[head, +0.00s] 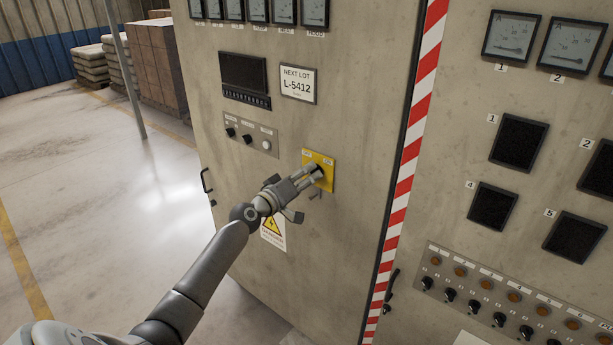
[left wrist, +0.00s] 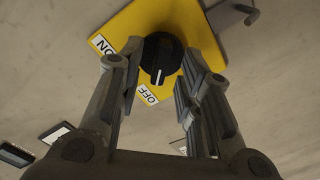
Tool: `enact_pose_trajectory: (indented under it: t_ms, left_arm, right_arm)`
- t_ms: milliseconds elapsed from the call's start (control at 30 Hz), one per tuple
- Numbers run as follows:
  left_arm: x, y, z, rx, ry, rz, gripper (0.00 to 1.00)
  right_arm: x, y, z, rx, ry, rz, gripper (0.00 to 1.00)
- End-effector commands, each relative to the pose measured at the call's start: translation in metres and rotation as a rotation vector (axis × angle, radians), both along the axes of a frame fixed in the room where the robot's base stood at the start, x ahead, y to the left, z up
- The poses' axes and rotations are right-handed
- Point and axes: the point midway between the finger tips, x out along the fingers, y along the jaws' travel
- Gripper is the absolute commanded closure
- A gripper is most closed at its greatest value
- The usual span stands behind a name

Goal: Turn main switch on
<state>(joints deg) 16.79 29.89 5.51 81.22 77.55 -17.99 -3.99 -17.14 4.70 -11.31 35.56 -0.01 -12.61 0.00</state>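The main switch is a black rotary knob (left wrist: 162,58) on a yellow plate (head: 328,160) on the grey cabinet front. The plate has ON and OFF labels. In the left wrist view the knob's white mark points toward the OFF label (left wrist: 149,95). My left gripper (head: 314,173) reaches up to the plate. Its fingers are apart, one on each side of the knob, as the left wrist view (left wrist: 166,58) shows. I cannot tell whether they touch the knob. In the head view the fingers hide most of the knob. My right gripper is in neither view.
A small grey hook-like handle (left wrist: 236,12) sticks out beside the plate. A row of small knobs (head: 248,138) and a warning sign (head: 273,233) are nearby on the cabinet. A striped strip (head: 408,160) separates the right panel. Floor (head: 110,240) at left is clear.

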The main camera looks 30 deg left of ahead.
Motion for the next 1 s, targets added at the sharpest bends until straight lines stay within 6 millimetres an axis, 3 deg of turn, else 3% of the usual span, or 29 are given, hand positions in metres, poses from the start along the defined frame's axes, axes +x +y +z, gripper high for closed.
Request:
enact_pose_trajectory:
  t_ms: [267,533,1000]
  left_arm:
    - [0.0013,-0.0003,-0.0001,0.000,0.000,0.000,0.67]
    - [0.0011,-0.0002,-0.0001,0.000,0.000,0.000,0.99]
    - [0.0009,-0.0001,-0.0022,0.066,-0.005,0.000,1.00]
  right_arm:
    - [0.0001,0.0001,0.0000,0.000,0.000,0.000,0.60]
    - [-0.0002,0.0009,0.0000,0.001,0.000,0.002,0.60]
    - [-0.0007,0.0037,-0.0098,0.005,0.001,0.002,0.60]
